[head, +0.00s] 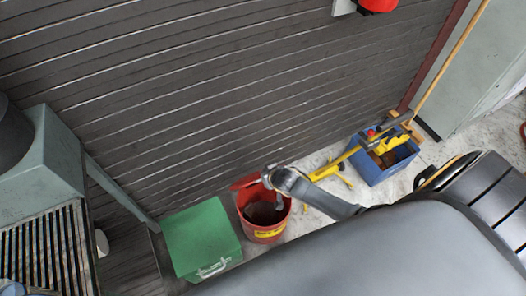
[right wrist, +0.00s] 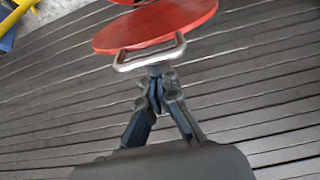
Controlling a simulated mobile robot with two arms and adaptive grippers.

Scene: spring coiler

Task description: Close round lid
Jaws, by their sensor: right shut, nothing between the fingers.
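A red bucket (head: 264,234) with a yellow label stands on the floor, and I see down into its dark inside. Its round red lid (head: 245,182) is raised at the back rim. In the right wrist view the red lid (right wrist: 155,24) is large, with a metal loop handle (right wrist: 150,53) at its near edge. My right gripper (right wrist: 157,82) is shut and empty, its fingertips close to the handle; I cannot tell whether they touch. In the head view my right arm reaches over the bucket and partly hides it. My left gripper is not in view.
A green box (head: 202,237) stands just left of the bucket. A blue crate (head: 376,172) with yellow tools is to the right, beside a yellow stand (head: 330,172). A dark slatted wall (head: 200,90) rises close behind. A grey-green machine (head: 60,150) is at the left.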

